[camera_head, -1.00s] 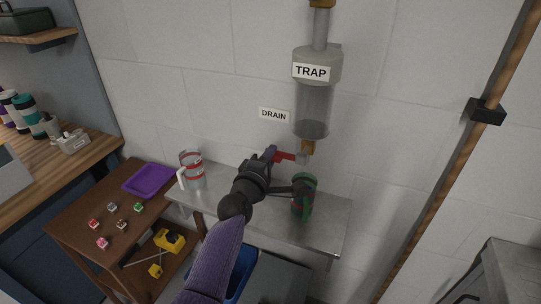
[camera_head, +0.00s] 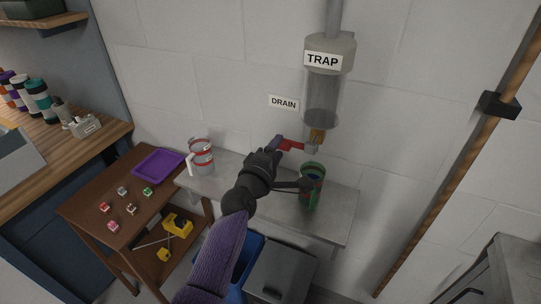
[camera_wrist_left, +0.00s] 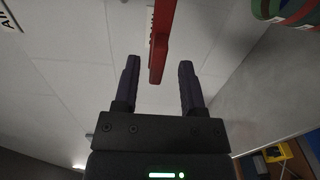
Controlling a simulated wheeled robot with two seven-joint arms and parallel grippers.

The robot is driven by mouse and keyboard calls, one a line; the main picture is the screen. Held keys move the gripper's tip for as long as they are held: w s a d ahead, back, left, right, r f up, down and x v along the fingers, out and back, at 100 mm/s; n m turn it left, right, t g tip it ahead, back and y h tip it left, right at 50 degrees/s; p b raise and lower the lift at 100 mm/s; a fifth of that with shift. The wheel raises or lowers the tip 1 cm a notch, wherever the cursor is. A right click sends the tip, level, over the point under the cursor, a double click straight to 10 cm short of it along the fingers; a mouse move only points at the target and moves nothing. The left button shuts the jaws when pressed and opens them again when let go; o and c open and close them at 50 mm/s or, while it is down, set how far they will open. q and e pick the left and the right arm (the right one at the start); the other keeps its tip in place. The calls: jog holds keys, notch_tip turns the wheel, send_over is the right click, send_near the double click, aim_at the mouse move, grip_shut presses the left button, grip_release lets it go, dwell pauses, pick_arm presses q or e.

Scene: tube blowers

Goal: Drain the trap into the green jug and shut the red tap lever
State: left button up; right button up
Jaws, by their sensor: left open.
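The trap (camera_head: 321,98) is a clear cylinder with a grey cap on the wall; its liquid level is unclear. The red tap lever (camera_head: 291,144) points left from the tap. The green jug (camera_head: 312,190), with a red band, stands upright on the metal shelf below the outlet; part of it shows in the left wrist view (camera_wrist_left: 291,12). My left gripper (camera_head: 279,146) is open at the lever's free end. In the left wrist view the lever (camera_wrist_left: 160,45) lies between the fingertips (camera_wrist_left: 158,72), with gaps on both sides.
A metal shelf (camera_head: 335,215) carries a red-banded jug (camera_head: 201,157) at left. A purple tray (camera_head: 158,162) and several small cubes sit on a brown cart (camera_head: 85,210). A blue bin (camera_head: 250,252) stands below.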

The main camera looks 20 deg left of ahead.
pick_arm(q)
jog(key=s+p, duration=0.1)
jog(key=s, duration=0.7)
jog(key=shift+s+a, duration=0.15)
jog(key=s+d+f+m+g+b, duration=0.2)
jog(key=s+f+m+g+b, duration=0.25)
jog(key=f, duration=1.15)
jog(key=s+d+f+m+g+b, duration=0.1)
jog(key=s+f+m+g, duration=0.55)
jog(key=f, duration=0.95)
jog(key=s+f+m+g+b, duration=0.1)
jog(key=s+f, duration=0.4)
jog(key=s, duration=0.5)
jog(key=s+a+f+m+g+b, duration=0.1)
jog(key=s+f+m, duration=0.4)
jog(key=s, duration=0.5)
jog(key=s+a+f+m+g+b, duration=0.1)
jog(key=s+f+m+g+b, duration=0.1)
jog(key=s+f, duration=0.5)
jog(key=s+m+g, duration=0.1)
jog(key=s+g, duration=0.1)
jog(key=s, duration=0.1)
jog(key=shift+f+m+y+b, duration=0.25)
jog(key=shift+m+y+b, duration=0.05)
jog(key=shift+y, duration=0.1)
jog(key=shift+w, duration=0.15)
